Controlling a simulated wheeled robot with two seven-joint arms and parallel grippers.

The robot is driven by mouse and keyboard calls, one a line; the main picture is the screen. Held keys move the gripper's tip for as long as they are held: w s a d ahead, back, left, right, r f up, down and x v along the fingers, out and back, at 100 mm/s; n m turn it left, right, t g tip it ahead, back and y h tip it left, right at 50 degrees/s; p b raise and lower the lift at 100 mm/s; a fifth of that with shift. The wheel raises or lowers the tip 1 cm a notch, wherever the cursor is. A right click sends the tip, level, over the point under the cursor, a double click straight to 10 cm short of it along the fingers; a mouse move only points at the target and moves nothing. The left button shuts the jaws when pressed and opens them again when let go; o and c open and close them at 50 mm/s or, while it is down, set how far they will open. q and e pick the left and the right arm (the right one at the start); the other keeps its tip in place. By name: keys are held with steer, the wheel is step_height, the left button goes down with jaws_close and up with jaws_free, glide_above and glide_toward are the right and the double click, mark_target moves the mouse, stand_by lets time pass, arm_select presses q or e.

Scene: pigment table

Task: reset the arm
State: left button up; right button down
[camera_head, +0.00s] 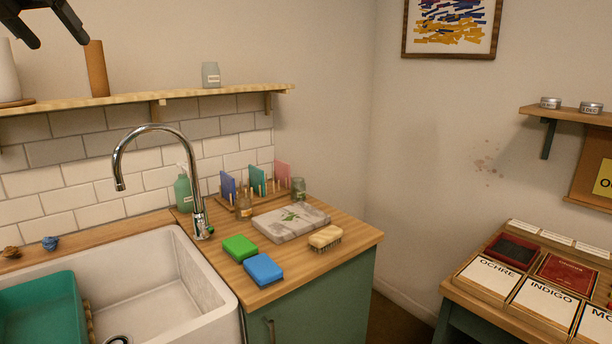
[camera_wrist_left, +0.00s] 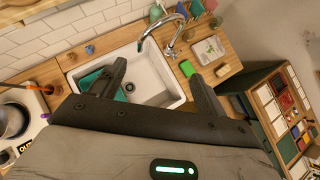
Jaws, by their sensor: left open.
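My left gripper (camera_head: 50,22) is at the top left corner of the head view, raised above the wall shelf and partly cut off by the frame. Its two dark fingers are spread, with nothing between them. In the left wrist view the open fingers (camera_wrist_left: 160,84) stand over the white sink, well above it and touching nothing. My right gripper shows in neither view.
A shelf (camera_head: 180,94) holding a brown cylinder (camera_head: 96,68) and a jar (camera_head: 211,75) lies below the gripper. A tap (camera_head: 150,130) rises by the sink (camera_head: 150,286). Sponges (camera_head: 263,269) lie on the counter. Labelled trays (camera_head: 545,301) stand right.

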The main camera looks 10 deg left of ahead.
arm_select(q)
steer(key=w+d+f+m+h, duration=0.3)
steer(key=w+d+f, duration=0.4)
steer(key=d, duration=0.3)
steer(key=w+d+f+m+h, duration=0.2)
steer(key=w+d+f+h, duration=0.1)
steer(key=w+d+f, duration=0.5)
steer(key=s+d+f+n+g+h, duration=0.1)
steer(key=s+d+f+h, duration=0.1)
steer(key=d+f+h, duration=0.65)
steer(key=s+d+f+n+h, duration=0.1)
steer(key=s+d+f+h, duration=0.15)
steer(key=d+f, duration=0.95)
steer(key=s+f+n+t+y, duration=0.4)
steer(key=s+f+n+t, duration=0.15)
steer(key=f+n, duration=0.5)
steer(key=s+f+n+t+y, duration=0.4)
steer(key=s+f+n, duration=0.35)
steer(key=n, duration=0.65)
steer(key=s+a+f+n+g+y, duration=0.2)
steer(key=s+f+n+g+y, duration=0.2)
steer(key=s+f, duration=1.1)
steer(key=s+n+g, duration=0.3)
steer(key=n, duration=0.2)
steer(key=shift+s+a+f, duration=0.15)
steer(key=shift+s+a, duration=0.05)
steer(key=shift+s, duration=0.1)
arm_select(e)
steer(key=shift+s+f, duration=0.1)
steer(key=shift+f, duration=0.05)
